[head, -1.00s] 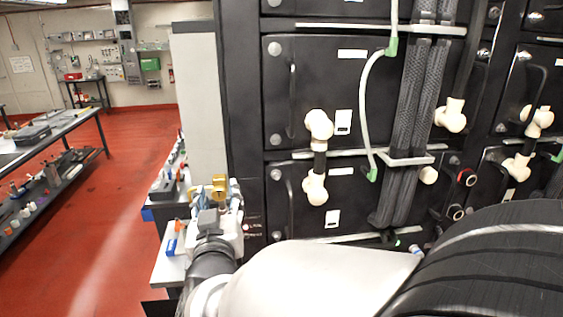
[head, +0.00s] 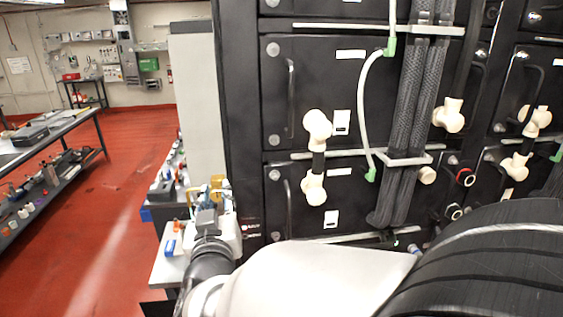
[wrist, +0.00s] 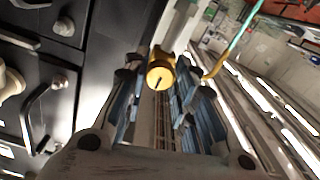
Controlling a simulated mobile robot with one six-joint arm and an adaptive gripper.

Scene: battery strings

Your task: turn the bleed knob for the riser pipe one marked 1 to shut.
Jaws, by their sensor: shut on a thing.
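A yellow round knob (wrist: 160,72) with a dark line on its face sits between the fingertips of my gripper (wrist: 161,78) in the wrist view. The blue-grey fingers stand on either side of it, and my gripper is shut on it. In the head view my gripper (head: 218,198) is at the left edge of the black cabinet, with yellow parts (head: 217,182) showing at its tips. A bent yellow pipe (wrist: 222,62) with a green tube is right of the knob in the wrist view. I cannot read any marking 1; the knob's mount is mostly hidden.
The black battery cabinet (head: 300,95) with cream elbow fittings (head: 317,125) and braided cables (head: 412,100) fills the right. A low bench (head: 168,262) with small items stands beside my gripper. Red floor (head: 110,215) is open at left.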

